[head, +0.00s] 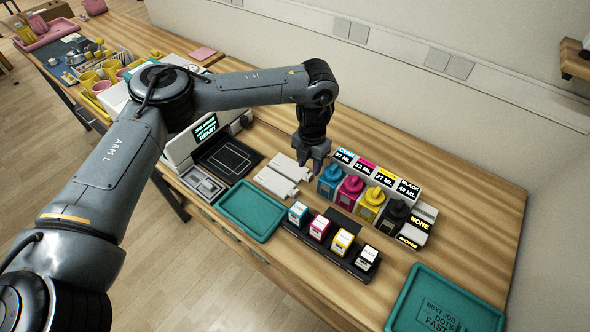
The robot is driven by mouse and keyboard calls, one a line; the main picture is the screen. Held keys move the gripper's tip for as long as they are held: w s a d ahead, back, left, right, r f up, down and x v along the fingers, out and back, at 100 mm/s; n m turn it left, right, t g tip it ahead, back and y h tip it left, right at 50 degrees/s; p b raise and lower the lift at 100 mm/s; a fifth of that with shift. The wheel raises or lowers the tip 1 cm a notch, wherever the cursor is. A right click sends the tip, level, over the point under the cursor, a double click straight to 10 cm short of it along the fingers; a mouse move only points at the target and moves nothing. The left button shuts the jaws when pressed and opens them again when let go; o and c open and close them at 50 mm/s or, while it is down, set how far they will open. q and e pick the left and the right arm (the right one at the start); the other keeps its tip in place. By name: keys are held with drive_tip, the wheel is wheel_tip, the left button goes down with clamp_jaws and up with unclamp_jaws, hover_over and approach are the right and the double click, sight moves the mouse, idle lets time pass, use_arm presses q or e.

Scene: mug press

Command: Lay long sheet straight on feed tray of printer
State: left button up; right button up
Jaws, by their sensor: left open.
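The printer (178,147) is a pale machine with a lit screen reading READY, partly hidden behind my left arm. A dark flat bed with a pale outline (231,158) lies at its front right, and it looks like the feed tray. Two flat white pieces (273,183) lie side by side to the right of that bed. I cannot tell whether either is the long sheet. My left gripper (316,165) points down, open, just right of the white pieces and beside the cyan bottle (328,181). I see nothing between its fingers.
Ink bottles and level signs (375,172) stand right of the gripper. A black rack of small cartridges (330,246) is in front. An empty teal tray (250,211) lies front-left, and another teal tray (440,307) front-right. The table's back right is clear.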

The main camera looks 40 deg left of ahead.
sight(310, 175)
use_arm(q)
drive_tip(key=f, duration=0.1)
drive_tip(key=f+p, duration=0.1)
drive_tip(key=f, duration=0.1)
drive_tip(key=shift+w+f+p, duration=0.25)
drive_tip(key=shift+f+p, duration=0.05)
drive_tip(key=shift+f, duration=0.1)
drive_tip(key=shift+a+f, duration=0.1)
drive_tip(key=shift+f, duration=0.55)
clamp_jaws()
